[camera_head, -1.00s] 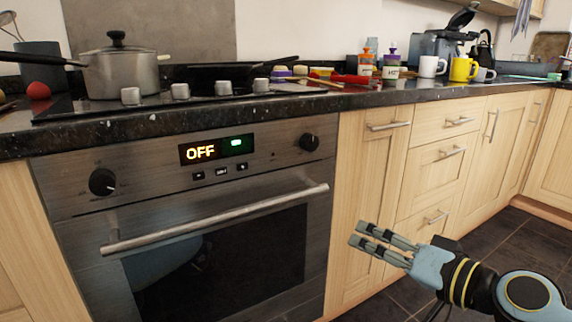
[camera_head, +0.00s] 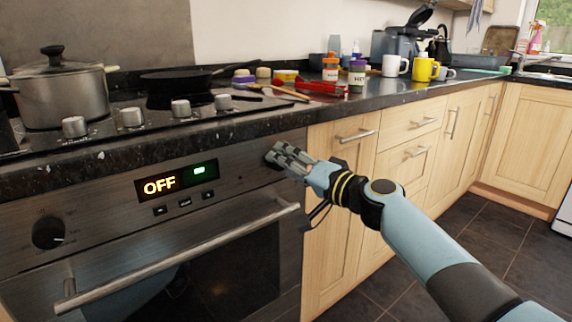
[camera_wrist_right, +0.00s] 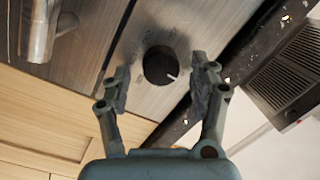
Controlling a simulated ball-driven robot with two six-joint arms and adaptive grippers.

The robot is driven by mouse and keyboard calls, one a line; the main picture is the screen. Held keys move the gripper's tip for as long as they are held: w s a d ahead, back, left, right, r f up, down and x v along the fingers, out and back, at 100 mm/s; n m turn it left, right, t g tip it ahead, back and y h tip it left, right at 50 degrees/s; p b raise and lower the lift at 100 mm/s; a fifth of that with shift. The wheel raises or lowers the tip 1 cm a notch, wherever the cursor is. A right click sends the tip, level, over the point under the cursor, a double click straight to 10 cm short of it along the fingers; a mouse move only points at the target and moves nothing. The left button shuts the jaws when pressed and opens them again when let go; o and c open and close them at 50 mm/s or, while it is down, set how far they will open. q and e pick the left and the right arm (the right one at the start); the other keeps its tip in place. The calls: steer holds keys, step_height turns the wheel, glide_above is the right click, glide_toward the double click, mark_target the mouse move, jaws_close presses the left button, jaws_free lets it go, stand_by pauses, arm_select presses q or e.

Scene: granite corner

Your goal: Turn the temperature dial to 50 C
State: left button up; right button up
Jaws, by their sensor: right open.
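The right-hand black dial (camera_wrist_right: 160,66) is on the steel oven panel, with a white pointer mark; in the head view my right gripper mostly hides it. My right gripper (camera_head: 284,158) is open at the panel. In the right wrist view its two fingers (camera_wrist_right: 163,78) stand on either side of the dial, with gaps on both sides. The left-hand black dial (camera_head: 48,232) is at the left of the panel. The display (camera_head: 176,180) between the dials reads OFF in yellow, with a green light beside it. My left gripper is not in view.
The oven handle (camera_head: 180,258) runs below the panel. The dark granite worktop edge (camera_head: 180,136) juts above it. A pot (camera_head: 62,92) and a pan (camera_head: 180,86) stand on the hob, with mugs (camera_head: 424,70) farther right. Cabinet doors (camera_head: 340,220) are right of the oven.

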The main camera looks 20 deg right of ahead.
steer(key=shift+w+a, duration=0.15)
steer(key=shift+w, duration=0.1)
steer(key=c, duration=1.1)
steer(key=shift+c, duration=0.2)
steer(key=shift+f, duration=0.1)
